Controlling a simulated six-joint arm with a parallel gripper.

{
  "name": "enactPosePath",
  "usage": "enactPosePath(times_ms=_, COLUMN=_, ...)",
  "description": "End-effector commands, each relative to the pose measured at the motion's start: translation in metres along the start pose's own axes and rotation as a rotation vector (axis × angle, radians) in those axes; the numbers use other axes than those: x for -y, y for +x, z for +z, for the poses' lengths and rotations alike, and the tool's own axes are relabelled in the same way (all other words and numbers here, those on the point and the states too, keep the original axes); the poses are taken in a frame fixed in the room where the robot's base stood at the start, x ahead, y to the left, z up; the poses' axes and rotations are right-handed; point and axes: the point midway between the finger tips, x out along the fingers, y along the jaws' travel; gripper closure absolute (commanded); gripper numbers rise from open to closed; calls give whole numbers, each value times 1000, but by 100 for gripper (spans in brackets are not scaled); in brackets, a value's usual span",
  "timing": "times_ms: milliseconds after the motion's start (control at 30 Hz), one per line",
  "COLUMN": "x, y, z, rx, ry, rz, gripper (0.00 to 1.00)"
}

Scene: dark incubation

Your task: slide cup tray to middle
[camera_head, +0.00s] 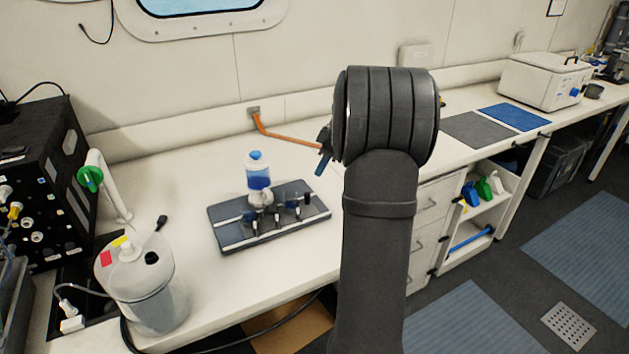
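A dark grey tray (228,238) with light stripes lies on the white bench, left of my arm; it is the only tray-like thing I can make out. A clear cup-like filter unit (258,178) with a blue cap and blue liquid stands upright at its back middle. Several small dark holders or clamps (277,215) stand along the tray. My gripper (323,152) is mostly hidden behind my thick dark arm; only a dark and blue part shows at the arm's left side, apart from the tray. I cannot see its fingers clearly or whether it holds anything.
A translucent jug (146,290) stands at the front left, beside a black equipment box (40,180). An orange cable (285,137) runs from the wall behind the tray. Grey (478,129) and blue (517,116) mats and a white box (545,80) lie right. Bench around the tray is clear.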

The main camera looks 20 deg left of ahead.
Motion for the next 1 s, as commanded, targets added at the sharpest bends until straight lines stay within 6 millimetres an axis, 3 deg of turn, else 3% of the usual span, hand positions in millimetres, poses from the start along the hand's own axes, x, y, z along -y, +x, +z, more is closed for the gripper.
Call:
enactPosePath(times_ms=33, x=0, y=-14, z=0, rx=-1, ry=1, rz=4, gripper=73)
enactPosePath(times_ms=200, x=0, y=-45, z=0, rx=-1, ry=1, rz=3, gripper=73)
enactPosePath(times_ms=400, x=0, y=-62, z=0, rx=0, ry=2, rz=0, gripper=73)
enactPosePath(times_ms=800, x=0, y=-64, z=0, rx=0, ry=1, rz=-1, gripper=73)
enactPosePath(times_ms=1000, x=0, y=-47, z=0, rx=0, ry=0, rz=-3, gripper=73)
